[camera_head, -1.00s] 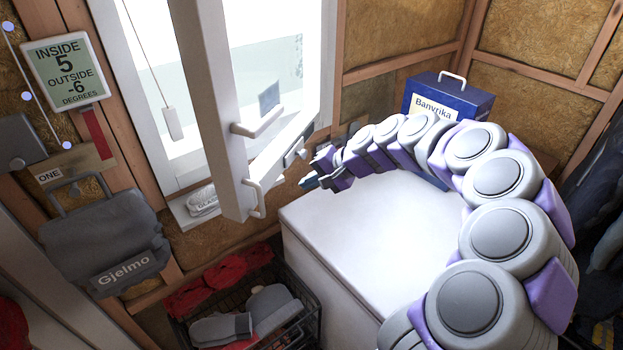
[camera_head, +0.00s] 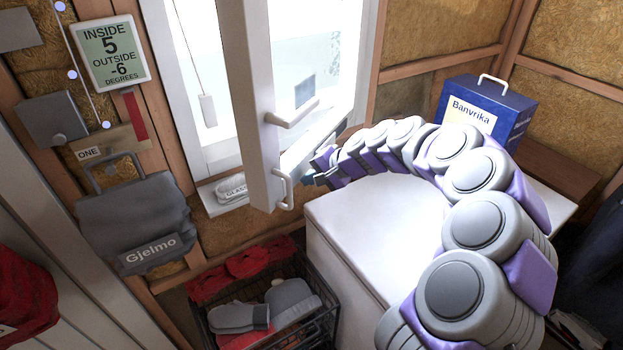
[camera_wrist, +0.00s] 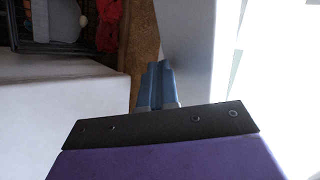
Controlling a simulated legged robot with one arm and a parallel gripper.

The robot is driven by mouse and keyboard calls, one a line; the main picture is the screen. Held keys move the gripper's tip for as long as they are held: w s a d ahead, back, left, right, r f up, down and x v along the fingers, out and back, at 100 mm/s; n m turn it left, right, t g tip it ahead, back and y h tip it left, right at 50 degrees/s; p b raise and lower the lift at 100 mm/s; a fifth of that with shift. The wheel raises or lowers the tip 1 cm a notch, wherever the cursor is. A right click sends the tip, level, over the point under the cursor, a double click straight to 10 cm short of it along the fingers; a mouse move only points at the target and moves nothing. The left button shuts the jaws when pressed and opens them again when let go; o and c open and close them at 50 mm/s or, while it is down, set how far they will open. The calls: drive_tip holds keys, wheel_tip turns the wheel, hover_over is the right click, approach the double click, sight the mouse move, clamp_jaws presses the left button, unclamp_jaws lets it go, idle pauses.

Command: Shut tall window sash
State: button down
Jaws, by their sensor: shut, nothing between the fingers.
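The tall white window sash (camera_head: 250,110) stands swung open into the room in the head view. It has a white handle (camera_head: 291,114) partway up and a second white handle (camera_head: 284,189) near its bottom. The bright window frame (camera_head: 205,150) is behind it. My gripper (camera_head: 308,180) is shut and empty, just right of the lower handle, above the white chest's back left corner. In the wrist view my gripper's blue fingers (camera_wrist: 157,80) are together beside a white panel (camera_wrist: 185,40), apparently the sash. I cannot tell whether they touch it.
A white chest (camera_head: 350,220) stands under my arm, with a blue Banvrika box (camera_head: 487,112) behind. A dark crate (camera_head: 265,315) with red cloth and grey items is on the floor. A grey Gjelmo bag (camera_head: 135,225) hangs at left.

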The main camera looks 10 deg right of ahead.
drive_tip(key=w+a+m+t+h+p, duration=0.2)
drive_tip(key=w+a+m+h+p, duration=0.1)
drive_tip(key=w+a+p, duration=0.8)
drive_tip(key=w+a+m, duration=0.1)
drive_tip(key=w, duration=0.4)
drive_tip(key=shift+s, duration=0.15)
